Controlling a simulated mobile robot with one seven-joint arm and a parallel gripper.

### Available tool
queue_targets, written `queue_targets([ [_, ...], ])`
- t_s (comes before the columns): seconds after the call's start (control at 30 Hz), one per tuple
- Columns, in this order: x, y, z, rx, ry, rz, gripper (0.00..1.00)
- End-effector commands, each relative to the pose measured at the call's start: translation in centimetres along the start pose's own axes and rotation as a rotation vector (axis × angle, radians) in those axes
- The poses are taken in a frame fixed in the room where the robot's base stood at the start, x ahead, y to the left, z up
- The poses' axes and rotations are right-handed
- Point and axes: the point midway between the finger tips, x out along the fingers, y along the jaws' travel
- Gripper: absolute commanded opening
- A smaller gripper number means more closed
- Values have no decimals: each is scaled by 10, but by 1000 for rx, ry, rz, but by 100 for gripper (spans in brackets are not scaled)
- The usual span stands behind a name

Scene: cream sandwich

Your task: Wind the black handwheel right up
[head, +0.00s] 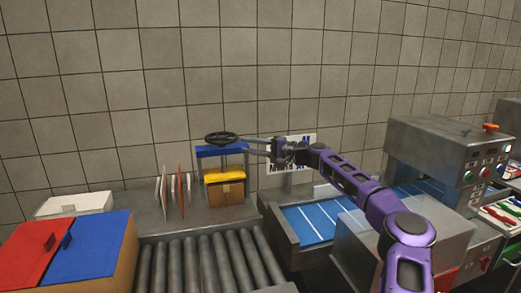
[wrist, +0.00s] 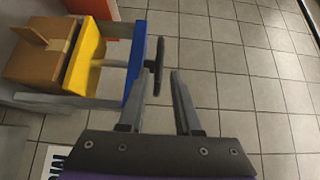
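The black handwheel (head: 222,138) lies flat on top of a small press with a blue crossbar (head: 220,151). In the wrist view the handwheel (wrist: 160,62) shows edge-on, on a shaft through the blue crossbar (wrist: 135,75). My gripper (head: 242,145) reaches in from the right at the wheel's height. In the wrist view my gripper (wrist: 158,78) is open, with its fingertips on either side of the wheel's near rim and visible gaps to it. A yellow plate (head: 224,176) hangs below the crossbar, close above a cardboard box (head: 225,193). Whether plate and box touch is unclear.
Upright thin boards (head: 172,192) stand left of the press. A roller conveyor (head: 205,262) lies in front, with red and blue lidded bins (head: 95,245) at left. A blue conveyor belt (head: 315,222) and a grey machine (head: 445,150) are at right. Tiled wall behind.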

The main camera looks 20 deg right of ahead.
Motion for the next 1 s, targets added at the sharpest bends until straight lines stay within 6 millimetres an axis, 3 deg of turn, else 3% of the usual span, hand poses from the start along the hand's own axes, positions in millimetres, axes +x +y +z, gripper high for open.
queue_targets([
  [0.1,-21,0,0,0,1,2,32],
  [0.27,-36,0,0,0,-1,1,32],
  [0.67,-38,0,1,1,-1,3,32],
  [0.77,-20,9,9,17,1,48,32],
  [0.83,5,24,20,42,14,122,32],
  [1.0,72,90,56,106,144,372,32],
])
